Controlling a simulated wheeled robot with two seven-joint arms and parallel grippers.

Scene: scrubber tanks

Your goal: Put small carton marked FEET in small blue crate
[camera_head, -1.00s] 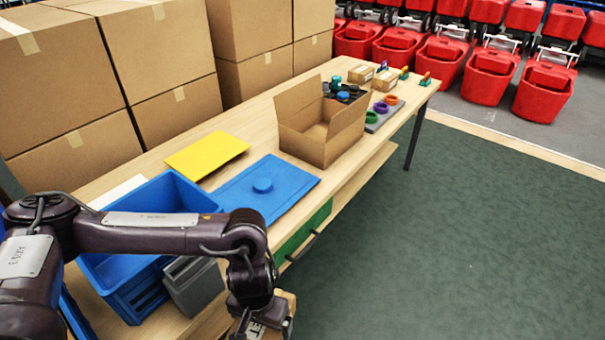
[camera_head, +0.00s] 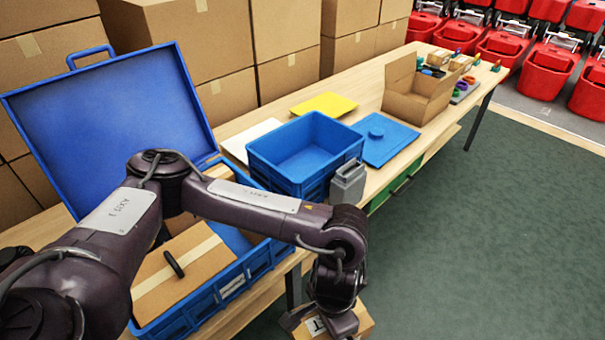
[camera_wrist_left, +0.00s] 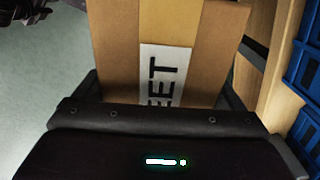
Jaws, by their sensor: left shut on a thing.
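My left gripper (camera_head: 325,322) is shut on a small cardboard carton (camera_head: 362,322), off the front edge of the table. In the left wrist view the carton (camera_wrist_left: 210,60) fills the space between the fingers; its white label (camera_wrist_left: 163,76) shows the letters "EET", the rest hidden by the gripper. The small blue crate (camera_head: 340,165) stands open on the table, farther back than the gripper, and its visible inside looks empty. My right gripper is not in view.
A larger blue crate (camera_head: 262,262) with its lid (camera_head: 110,110) raised holds a carton (camera_head: 185,268), partly behind my arm. A grey container (camera_head: 348,184) stands against the small crate's right side. A blue lid (camera_head: 395,145) and an open cardboard box (camera_head: 410,103) lie beyond.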

